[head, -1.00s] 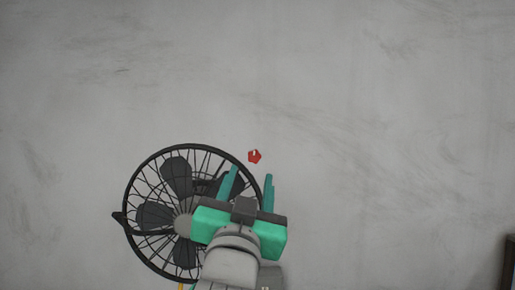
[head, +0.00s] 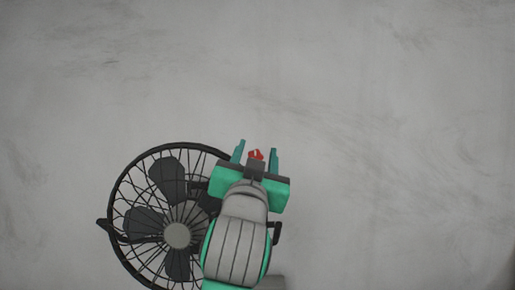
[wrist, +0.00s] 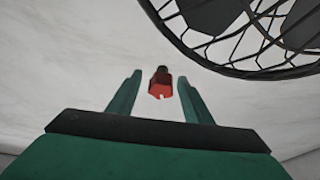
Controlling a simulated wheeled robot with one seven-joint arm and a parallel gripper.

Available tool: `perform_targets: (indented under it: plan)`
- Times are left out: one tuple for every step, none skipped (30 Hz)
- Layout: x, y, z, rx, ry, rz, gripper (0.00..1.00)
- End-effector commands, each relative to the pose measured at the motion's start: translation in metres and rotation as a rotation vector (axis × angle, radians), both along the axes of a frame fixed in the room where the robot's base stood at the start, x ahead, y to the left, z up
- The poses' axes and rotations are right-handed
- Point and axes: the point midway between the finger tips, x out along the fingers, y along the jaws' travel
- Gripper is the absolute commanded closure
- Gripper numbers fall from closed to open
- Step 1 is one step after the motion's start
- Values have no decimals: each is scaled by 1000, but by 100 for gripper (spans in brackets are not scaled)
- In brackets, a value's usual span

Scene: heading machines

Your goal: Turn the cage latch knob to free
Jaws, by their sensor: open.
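The cage latch knob (head: 256,155) is small and red with a pale mark. In the head view it shows between the two green fingers of my gripper (head: 256,153), its lower part hidden by the gripper. In the wrist view the knob (wrist: 160,88) sits between the fingertips of my gripper (wrist: 160,85), with a dark stem behind it and clear gaps on both sides. My gripper is open and does not visibly touch the knob. The black wire fan cage (head: 125,180) stands to the left of my gripper in the head view.
The fan cage rim also fills the upper right of the wrist view (wrist: 225,70), close to my right-hand finger there. The grey wall (head: 390,120) is bare above and to the right of my gripper.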

Motion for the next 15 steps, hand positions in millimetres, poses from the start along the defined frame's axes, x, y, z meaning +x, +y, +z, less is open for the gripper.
perform_targets:
  plan:
    - [7,0,3,1,2,1,54]
    - [10,-1,5,1,1,1,54]
    - [15,-1,6,1,1,2,54]
    - [18,-1,7,1,2,2,54]
    - [20,-1,8,1,2,2,54]
    - [23,-1,9,0,0,2,54]
    - [24,-2,10,0,0,2,54]
    - [26,-2,10,0,0,2,54]
    - [27,-2,11,0,0,2,54]
    - [28,-2,11,0,0,2,54]
    - [28,-2,11,0,0,2,54]
    - [28,-2,11,0,-1,2,54]
    - [28,-2,11,0,-1,2,54]
    - [28,-2,11,0,-1,2,54]
    - [28,-2,11,0,-1,2,54]
